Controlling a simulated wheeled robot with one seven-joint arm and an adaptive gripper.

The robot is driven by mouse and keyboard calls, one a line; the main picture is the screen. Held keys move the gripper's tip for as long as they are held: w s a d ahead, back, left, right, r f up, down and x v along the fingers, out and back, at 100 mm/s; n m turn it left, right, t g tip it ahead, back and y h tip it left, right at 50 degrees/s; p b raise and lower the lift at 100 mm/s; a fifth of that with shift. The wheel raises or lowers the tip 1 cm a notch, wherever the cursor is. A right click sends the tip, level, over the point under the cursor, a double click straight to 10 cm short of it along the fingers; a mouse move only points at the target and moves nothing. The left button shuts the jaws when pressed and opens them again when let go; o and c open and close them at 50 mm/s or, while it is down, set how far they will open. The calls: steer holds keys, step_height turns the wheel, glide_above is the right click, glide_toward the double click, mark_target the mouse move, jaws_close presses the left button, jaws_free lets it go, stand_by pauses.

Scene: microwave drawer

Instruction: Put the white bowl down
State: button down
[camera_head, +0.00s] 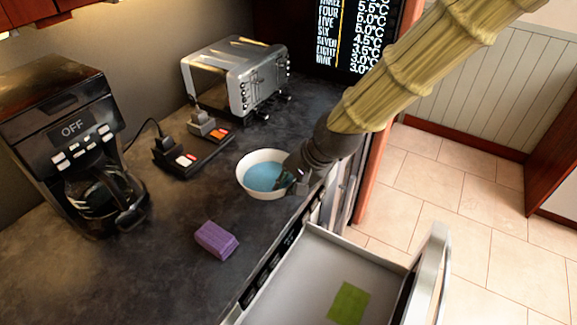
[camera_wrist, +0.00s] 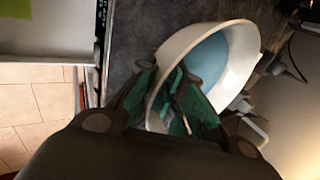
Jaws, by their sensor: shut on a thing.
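The white bowl (camera_head: 244,186) with a light blue inside is at the front edge of the dark counter (camera_head: 170,270), close to or on its surface; I cannot tell which. My gripper (camera_head: 298,182) is at the bowl's right rim, shut on it. In the wrist view the bowl (camera_wrist: 250,62) looks tilted, and my gripper (camera_wrist: 168,88) has one finger outside the wall and one inside. The bowl's right side is partly hidden by my gripper in the head view.
A purple block (camera_head: 216,240) lies on the counter in front of the bowl. A power strip (camera_head: 190,155), a toaster (camera_head: 236,75) and a coffee maker (camera_head: 75,150) stand behind and left. An open drawer (camera_head: 300,275) with a green square (camera_head: 348,302) juts out below the counter.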

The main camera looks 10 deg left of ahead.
steer(key=w, duration=0.3)
steer(key=w+p, duration=0.1)
steer(key=w, duration=0.2)
steer(key=w+p, duration=0.1)
steer(key=w, duration=0.3)
steer(key=shift+a+f, duration=0.25)
steer(key=shift+f, duration=0.15)
steer(key=shift+f+p, duration=1)
steer(key=shift+f, duration=0.75)
steer(key=c, duration=1.6)
jaws_free()
steer(key=shift+f, duration=0.15)
steer(key=shift+o, duration=0.3)
steer(key=shift+s, duration=0.1)
steer(key=shift+r, duration=0.2)
steer(key=b+v, duration=0.2)
steer(key=v, duration=1)
steer(key=shift+f, duration=0.1)
